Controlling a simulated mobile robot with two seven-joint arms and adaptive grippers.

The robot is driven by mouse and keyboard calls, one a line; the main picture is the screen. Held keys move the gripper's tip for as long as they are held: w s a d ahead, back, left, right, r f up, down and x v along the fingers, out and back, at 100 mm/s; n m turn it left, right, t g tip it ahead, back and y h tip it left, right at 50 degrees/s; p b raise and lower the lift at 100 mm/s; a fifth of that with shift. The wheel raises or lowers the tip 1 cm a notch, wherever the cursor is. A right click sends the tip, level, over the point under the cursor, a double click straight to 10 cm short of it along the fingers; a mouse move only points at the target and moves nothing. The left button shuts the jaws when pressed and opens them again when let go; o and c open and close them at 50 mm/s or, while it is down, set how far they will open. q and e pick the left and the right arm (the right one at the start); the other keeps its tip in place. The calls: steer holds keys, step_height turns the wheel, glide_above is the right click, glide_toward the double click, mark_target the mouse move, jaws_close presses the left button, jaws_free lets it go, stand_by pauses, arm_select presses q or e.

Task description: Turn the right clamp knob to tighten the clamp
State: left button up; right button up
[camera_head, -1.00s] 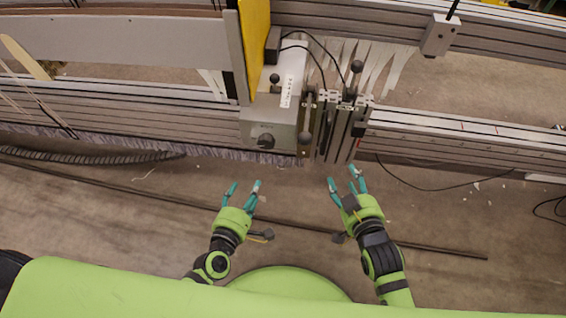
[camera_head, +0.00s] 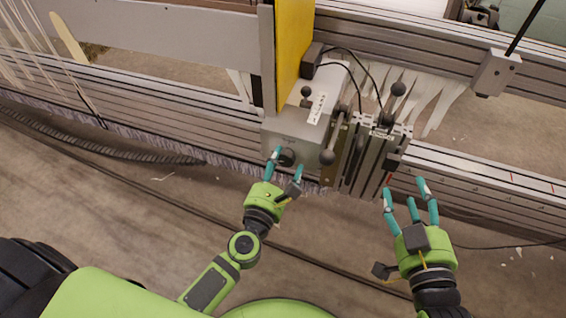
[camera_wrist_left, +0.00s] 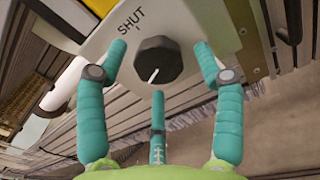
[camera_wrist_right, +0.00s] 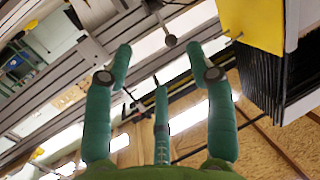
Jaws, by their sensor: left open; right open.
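A dark round knob (camera_head: 287,157) sits on the front of the grey clamp box (camera_head: 292,126). In the left wrist view the knob (camera_wrist_left: 158,62) has a white pointer line aimed down and slightly left; the word SHUT and a short tick are on the box above it. My left gripper (camera_head: 288,162) is open, its fingers spread on either side of the knob with a third finger below. I cannot tell whether they touch it. My right gripper (camera_head: 405,188) is open and empty, right of the box, in front of the rail.
Ball-ended levers (camera_head: 328,157) and slotted metal profiles (camera_head: 362,170) stand just right of the box. A yellow panel (camera_head: 293,45) rises behind it. Black cables loop above. The floor in front (camera_head: 330,235) is mostly clear.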

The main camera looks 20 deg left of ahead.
arm_select(q)
steer(key=shift+w, duration=0.25)
arm_select(e)
steer(key=shift+f, duration=0.15)
arm_select(q)
steer(key=shift+c, duration=0.4)
steer(key=c, duration=1)
arm_select(e)
steer(key=shift+d, duration=0.1)
arm_select(q)
steer(key=shift+c, duration=0.2)
arm_select(e)
steer(key=shift+s+f, duration=0.1)
